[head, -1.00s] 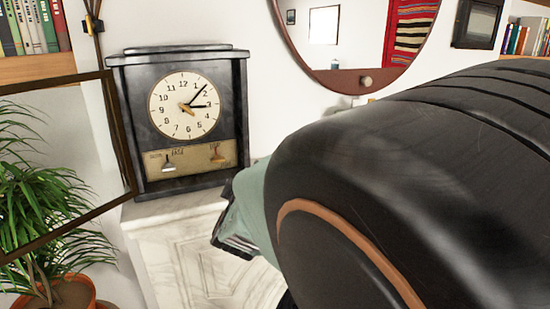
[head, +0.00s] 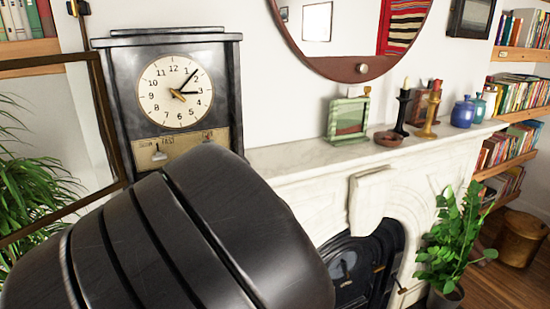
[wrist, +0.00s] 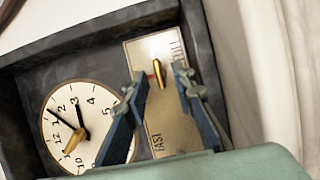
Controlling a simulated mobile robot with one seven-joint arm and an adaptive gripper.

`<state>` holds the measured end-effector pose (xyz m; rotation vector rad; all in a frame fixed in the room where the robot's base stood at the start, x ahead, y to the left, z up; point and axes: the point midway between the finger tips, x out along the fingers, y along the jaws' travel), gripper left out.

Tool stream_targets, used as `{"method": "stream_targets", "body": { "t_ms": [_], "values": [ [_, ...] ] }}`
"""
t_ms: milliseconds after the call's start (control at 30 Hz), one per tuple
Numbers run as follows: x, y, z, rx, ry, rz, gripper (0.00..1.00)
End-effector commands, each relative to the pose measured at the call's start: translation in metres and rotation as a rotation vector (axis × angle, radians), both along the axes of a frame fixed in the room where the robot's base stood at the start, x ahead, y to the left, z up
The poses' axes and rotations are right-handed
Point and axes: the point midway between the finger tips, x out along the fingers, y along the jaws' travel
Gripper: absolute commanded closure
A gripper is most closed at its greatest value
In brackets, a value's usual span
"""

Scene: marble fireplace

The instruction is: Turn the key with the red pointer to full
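The black mantel clock (head: 112,100) stands at the left of the head view, with a white dial and a brass plate (head: 151,142) below it. A silver key (head: 159,155) shows on the plate's left part. The brass key (wrist: 160,73) with a bit of red beside it shows in the wrist view, on the plate (wrist: 143,53); lettering there is partly readable, with FAST lower down. My gripper (wrist: 161,75) is open, its two fingers apart on either side of the brass key, with gaps showing.
The marble mantel (head: 280,158) runs right from the clock, with a green framed object (head: 348,120), candlesticks (head: 430,110) and jars (head: 463,112). A round mirror (head: 357,70) hangs above. A framed panel (head: 107,120) and a plant (head: 30,170) are at the left.

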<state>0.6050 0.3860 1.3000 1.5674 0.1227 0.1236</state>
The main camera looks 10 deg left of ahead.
Motion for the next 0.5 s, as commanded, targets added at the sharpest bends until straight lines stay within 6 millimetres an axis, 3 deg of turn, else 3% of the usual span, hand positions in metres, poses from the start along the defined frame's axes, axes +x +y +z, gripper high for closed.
{"method": "stream_targets", "body": {
  "t_ms": [200, 500],
  "values": [
    [0.016, 0.002, 0.000, 0.000, 0.000, 0.000, 0.76],
    [0.018, 0.003, 0.001, 0.000, 0.001, 0.001, 0.76]
  ]
}}
